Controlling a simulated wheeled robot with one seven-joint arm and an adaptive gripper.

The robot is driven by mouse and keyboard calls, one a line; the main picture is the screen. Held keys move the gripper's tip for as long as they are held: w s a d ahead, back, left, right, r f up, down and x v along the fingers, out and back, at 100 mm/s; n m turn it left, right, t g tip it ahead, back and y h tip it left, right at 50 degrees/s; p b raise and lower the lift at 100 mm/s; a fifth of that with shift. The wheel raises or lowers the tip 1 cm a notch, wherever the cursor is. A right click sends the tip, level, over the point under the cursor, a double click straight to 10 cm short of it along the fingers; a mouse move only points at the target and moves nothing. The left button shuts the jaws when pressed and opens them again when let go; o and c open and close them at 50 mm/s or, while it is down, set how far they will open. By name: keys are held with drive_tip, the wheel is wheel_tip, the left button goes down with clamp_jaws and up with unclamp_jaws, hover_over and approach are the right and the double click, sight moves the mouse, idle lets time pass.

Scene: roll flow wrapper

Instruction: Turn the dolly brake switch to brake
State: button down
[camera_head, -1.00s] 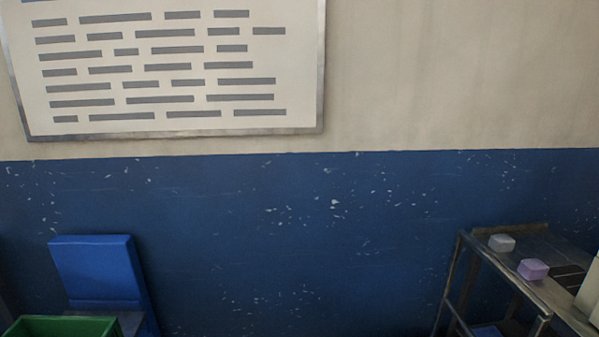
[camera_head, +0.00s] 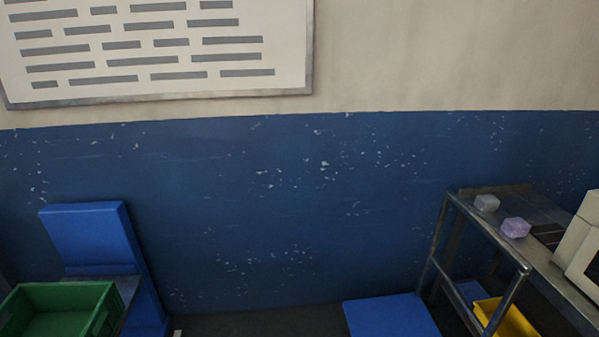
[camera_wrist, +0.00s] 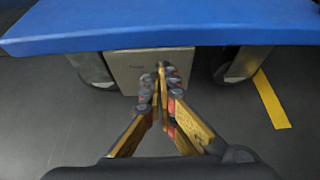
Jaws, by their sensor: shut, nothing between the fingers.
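In the wrist view, a blue dolly deck (camera_wrist: 160,22) spans the top, with a dark caster (camera_wrist: 93,68) at left and another (camera_wrist: 240,65) at right. A beige-grey box-like panel (camera_wrist: 128,72) with tiny unreadable marking sits beneath the deck, between the casters. My gripper (camera_wrist: 162,68) is shut and empty, its fingertips in front of this panel; I cannot tell whether they touch it. No brake switch can be made out; the fingers hide part of the panel. In the head view, a blue flat surface (camera_head: 390,316) at the bottom looks like the dolly deck. My gripper is not in that view.
A yellow floor stripe (camera_wrist: 270,98) runs right of the right caster. In the head view, a green crate (camera_head: 62,312) stands at lower left by a blue upright (camera_head: 90,240). A metal cart (camera_head: 505,235) at right carries a grey block (camera_head: 487,203) and a purple block (camera_head: 516,228).

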drive_tip(key=shift+d+r, duration=0.1)
drive_tip(key=shift+r, duration=0.05)
drive_tip(key=s, duration=0.6)
drive_tip(key=shift+d+r, duration=0.2)
drive_tip(key=shift+d, duration=0.05)
idle(0.4)
